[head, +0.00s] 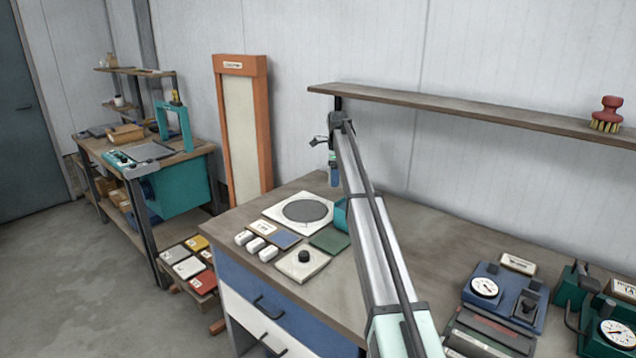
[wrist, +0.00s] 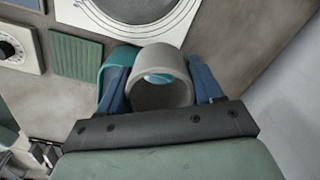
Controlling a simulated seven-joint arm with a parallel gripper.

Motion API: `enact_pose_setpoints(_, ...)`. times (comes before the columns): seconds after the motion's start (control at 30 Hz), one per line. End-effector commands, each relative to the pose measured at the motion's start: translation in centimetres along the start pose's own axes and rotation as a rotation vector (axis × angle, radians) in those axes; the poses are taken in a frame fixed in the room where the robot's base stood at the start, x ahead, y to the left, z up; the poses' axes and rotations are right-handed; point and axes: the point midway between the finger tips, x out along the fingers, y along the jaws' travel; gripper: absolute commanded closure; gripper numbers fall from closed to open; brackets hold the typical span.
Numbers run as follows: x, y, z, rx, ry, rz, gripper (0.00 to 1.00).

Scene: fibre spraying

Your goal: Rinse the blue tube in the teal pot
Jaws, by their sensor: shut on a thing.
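My gripper (wrist: 158,90) is shut on the tube, with one blue finger on each side of it. The teal pot (head: 341,217) stands on the table just below, partly hidden by my arm. In the wrist view the teal pot (wrist: 120,56) shows behind and left of the tube, which covers much of it. The tube appears clear above the pot.
A white plate with a grey disc (head: 305,211), a green pad (head: 329,239) and a black-knobbed box (head: 302,264) lie near the pot. A wall shelf (head: 450,108) holds a red brush (head: 608,115). Gauge boxes (head: 503,294) stand at the right.

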Motion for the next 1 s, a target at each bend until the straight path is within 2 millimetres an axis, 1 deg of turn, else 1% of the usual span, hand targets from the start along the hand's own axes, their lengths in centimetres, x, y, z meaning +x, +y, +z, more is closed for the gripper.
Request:
enact_pose_setpoints(0.03, -0.3, 0.8, -2.2, 0.019, -0.001, -0.005, 0.83)
enact_pose_setpoints(0.1, -0.7, 1.7, -4.5, 0.038, -0.002, -0.009, 0.83)
enact_pose_setpoints(0.2, -1.1, 3.2, -7.1, 0.048, -0.002, -0.011, 0.83)
enact_pose_setpoints(0.27, -1.2, 4.5, -8.0, 0.038, -0.001, -0.009, 0.83)
enact_pose_setpoints(0.3, -1.2, 5.5, -8.1, 0.017, 0.0, -0.005, 0.83)
enact_pose_setpoints(0.37, -1.0, 6.5, -8.3, -0.016, 0.002, 0.004, 0.83)
enact_pose_setpoints(0.5, -1.1, 6.5, -8.3, -0.084, 0.005, 0.02, 0.83)
enact_pose_setpoints(0.67, -0.8, 6.6, -8.3, -0.11, 0.005, 0.023, 0.83)
enact_pose_setpoints(0.77, -0.2, 6.6, -8.3, -0.111, 0.005, 0.022, 0.83)
enact_pose_setpoints(1.0, 1.7, 6.6, -8.3, -0.11, 0.005, 0.023, 0.83)
